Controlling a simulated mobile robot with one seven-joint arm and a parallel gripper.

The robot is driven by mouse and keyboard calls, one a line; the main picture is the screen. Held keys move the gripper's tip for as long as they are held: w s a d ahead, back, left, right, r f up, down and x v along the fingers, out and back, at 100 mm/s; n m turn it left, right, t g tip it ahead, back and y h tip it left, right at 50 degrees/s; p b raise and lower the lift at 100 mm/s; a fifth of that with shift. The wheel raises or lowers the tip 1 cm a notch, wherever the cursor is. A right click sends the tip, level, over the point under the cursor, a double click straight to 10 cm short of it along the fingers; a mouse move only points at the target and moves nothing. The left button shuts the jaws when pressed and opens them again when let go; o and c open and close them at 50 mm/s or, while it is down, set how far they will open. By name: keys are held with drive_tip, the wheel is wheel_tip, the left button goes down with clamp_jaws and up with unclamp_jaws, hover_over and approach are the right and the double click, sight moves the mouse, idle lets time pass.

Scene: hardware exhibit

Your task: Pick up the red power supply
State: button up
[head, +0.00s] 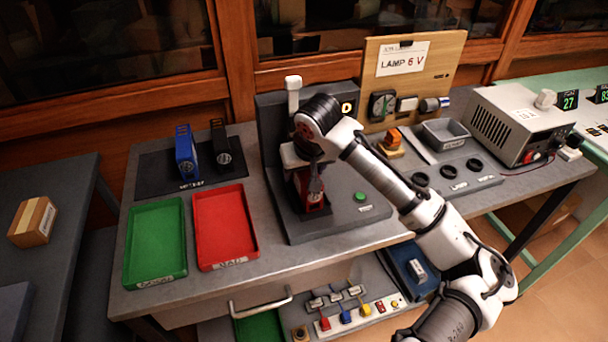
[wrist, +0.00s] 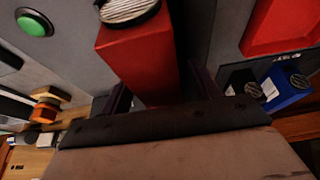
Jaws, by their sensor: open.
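The red power supply (wrist: 140,62) is a red box with a round metal mesh at one end, large in the wrist view. In the head view its red body (head: 322,198) shows low on the dark stand, partly hidden by my gripper. My gripper (head: 313,182) points down over it. In the wrist view the dark fingers of my gripper (wrist: 158,88) are apart, one on each side of the red box. I cannot tell whether either finger touches it.
A green tray (head: 155,270) and a red tray (head: 227,262) lie empty to the left. Blue (head: 186,155) and black (head: 220,148) units stand on a dark mat behind them. The dark stand's panel (head: 272,125) rises close behind my gripper; a green button (head: 360,196) is to the right.

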drive_tip(key=c, duration=1.3)
drive_tip(key=shift+r, duration=0.1)
clamp_jaws()
drive_tip(key=shift+r, duration=0.1)
